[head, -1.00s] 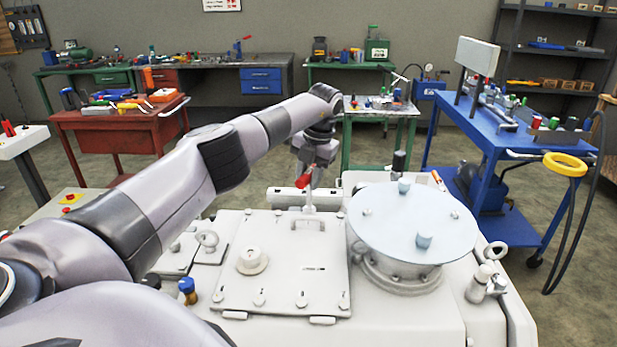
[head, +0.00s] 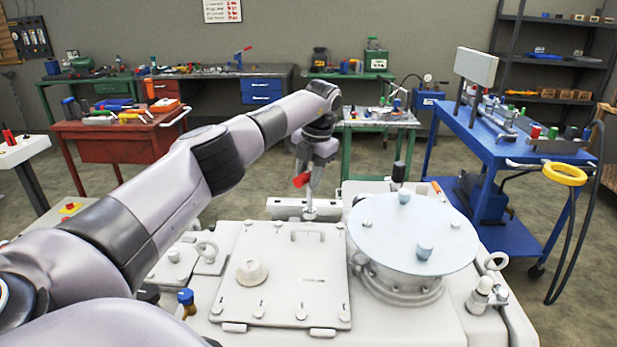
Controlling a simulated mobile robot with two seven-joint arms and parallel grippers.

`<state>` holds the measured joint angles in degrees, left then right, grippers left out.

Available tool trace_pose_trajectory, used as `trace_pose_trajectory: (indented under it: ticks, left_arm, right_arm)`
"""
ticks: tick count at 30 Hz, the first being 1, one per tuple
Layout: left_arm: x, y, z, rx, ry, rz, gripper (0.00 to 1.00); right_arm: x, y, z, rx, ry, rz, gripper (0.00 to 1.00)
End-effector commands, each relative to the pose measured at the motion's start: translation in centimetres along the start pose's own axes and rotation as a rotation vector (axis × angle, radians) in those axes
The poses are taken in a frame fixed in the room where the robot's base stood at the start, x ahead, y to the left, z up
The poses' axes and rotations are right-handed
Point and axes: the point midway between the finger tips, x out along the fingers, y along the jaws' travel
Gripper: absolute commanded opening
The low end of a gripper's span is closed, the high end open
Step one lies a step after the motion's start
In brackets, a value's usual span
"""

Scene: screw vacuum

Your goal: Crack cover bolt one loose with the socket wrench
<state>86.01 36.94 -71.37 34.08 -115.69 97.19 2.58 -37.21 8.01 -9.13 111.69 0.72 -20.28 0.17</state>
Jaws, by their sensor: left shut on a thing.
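My left gripper (head: 316,163) points down behind the pale rectangular cover (head: 285,272) and is shut on the socket wrench. The wrench's red handle (head: 301,180) sticks out to the left just below the fingers. Its grey shaft (head: 309,199) stands upright over the middle of the cover's far edge. The shaft's lower end meets a small round piece at that edge; the bolt under it is hidden, and I cannot tell how far the socket sits on it. Other bolts show along the near edge, such as one bolt (head: 259,311). My right gripper is out of view.
A round blue-grey lid (head: 413,232) with upright knobs stands right of the cover. A blue cart (head: 510,150) is at right, a red bench (head: 110,140) at left.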

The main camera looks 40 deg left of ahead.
Motion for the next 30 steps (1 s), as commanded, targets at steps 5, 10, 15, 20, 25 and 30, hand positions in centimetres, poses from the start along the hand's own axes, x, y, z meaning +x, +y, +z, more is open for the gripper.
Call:
trace_pose_trajectory:
  ticks: [5,10,15,20,25,30]
  left_arm:
    - [-0.9,0.4,0.1,0.279,-0.052,-0.017,0.0]
    - [-1.9,0.6,0.2,0.574,-0.111,-0.018,0.0]
    - [-2.7,0.8,0.1,0.812,-0.159,-0.003,0.0]
    - [-3.2,1.0,0.1,0.946,-0.185,0.01,0.0]
    - [-3.4,1.0,0.1,0.993,-0.194,0.016,0.0]
    - [-3.4,1.0,0.1,0.994,-0.194,0.015,0.0]
  right_arm:
    - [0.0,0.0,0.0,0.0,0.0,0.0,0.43]
    - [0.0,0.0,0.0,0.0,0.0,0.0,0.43]
    - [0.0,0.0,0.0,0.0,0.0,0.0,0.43]
    - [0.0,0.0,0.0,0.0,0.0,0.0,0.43]
    - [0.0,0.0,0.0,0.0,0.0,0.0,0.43]
    - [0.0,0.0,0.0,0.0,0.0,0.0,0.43]
